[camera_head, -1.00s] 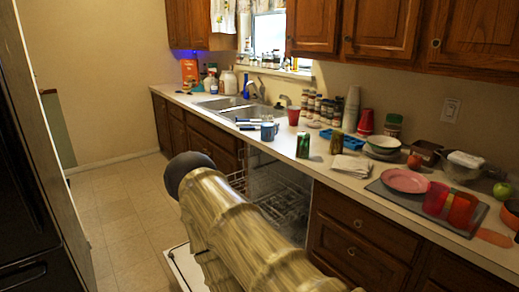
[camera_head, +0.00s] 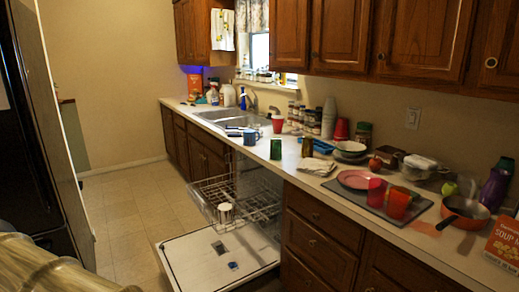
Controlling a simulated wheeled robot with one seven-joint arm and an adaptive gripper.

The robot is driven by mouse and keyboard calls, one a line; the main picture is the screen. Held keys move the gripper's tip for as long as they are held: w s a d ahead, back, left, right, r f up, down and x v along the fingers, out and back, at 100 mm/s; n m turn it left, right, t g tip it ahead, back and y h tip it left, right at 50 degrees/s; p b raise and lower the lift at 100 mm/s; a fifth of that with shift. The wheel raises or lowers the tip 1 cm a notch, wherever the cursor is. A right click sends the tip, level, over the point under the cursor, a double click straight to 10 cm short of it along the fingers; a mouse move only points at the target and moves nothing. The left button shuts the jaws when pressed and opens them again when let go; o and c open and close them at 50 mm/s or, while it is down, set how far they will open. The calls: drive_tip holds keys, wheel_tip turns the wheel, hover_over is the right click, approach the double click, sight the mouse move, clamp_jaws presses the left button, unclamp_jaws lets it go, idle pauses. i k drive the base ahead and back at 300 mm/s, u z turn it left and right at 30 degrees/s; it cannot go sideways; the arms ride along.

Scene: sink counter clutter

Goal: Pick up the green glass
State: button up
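The green glass (camera_head: 276,149) stands upright on the counter's front edge, above the open dishwasher. A brown-olive glass or jar (camera_head: 307,147) stands just to its right, with a small gap. A blue mug (camera_head: 250,137) stands to its left and further back. A part of my arm, pale and ridged, shows at the bottom left corner. My gripper is not in view, and nothing touches the green glass.
The dishwasher door (camera_head: 222,262) is down, with a white cup on the rack (camera_head: 250,200) above it. A folded white cloth (camera_head: 316,167), plates, red cups and a pan (camera_head: 465,212) crowd the counter to the right. Floor (camera_head: 130,205) is clear at left.

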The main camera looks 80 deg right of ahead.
sight(275, 154)
drive_tip(key=z, duration=0.35)
drive_tip(key=i, duration=1.45)
drive_tip(key=z, duration=1.15)
drive_tip(key=i, duration=0.95)
drive_tip(key=z, duration=1.05)
